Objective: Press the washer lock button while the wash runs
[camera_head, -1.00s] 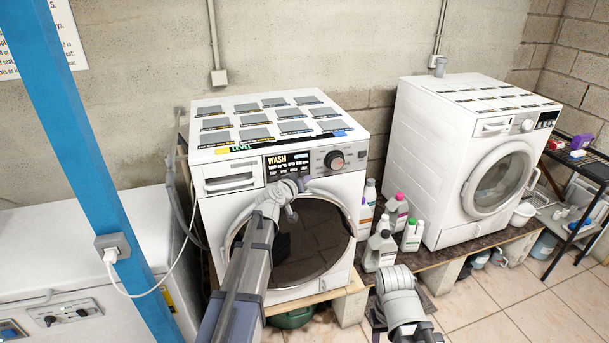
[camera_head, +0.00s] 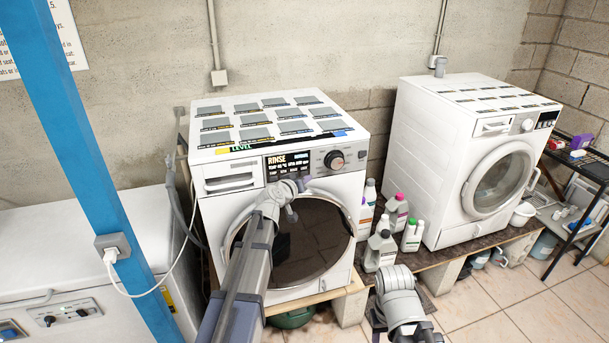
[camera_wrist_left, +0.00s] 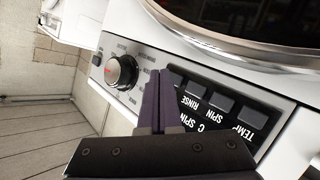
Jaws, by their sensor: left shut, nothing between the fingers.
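The front-left washer (camera_head: 345,225) shows RINSE on its dark display (camera_head: 287,166), left of the round dial (camera_head: 334,160). In the left wrist view the control panel appears upside down, with the dial (camera_wrist_left: 122,72) left of my fingers and a row of dark buttons (camera_wrist_left: 218,102) to the right. Labels there read TEMP, SPIN and RINSE; I cannot make out a lock label. My left gripper (camera_head: 301,184) is shut and empty, its tips (camera_wrist_left: 160,75) over the panel between dial and buttons. I cannot tell whether they touch it.
A second white washer (camera_head: 470,155) stands to the right. Several bottles (camera_head: 381,250) stand between the machines. A blue post (camera_head: 95,140) with a socket and cable rises at the left, in front of a white chest (camera_head: 70,240).

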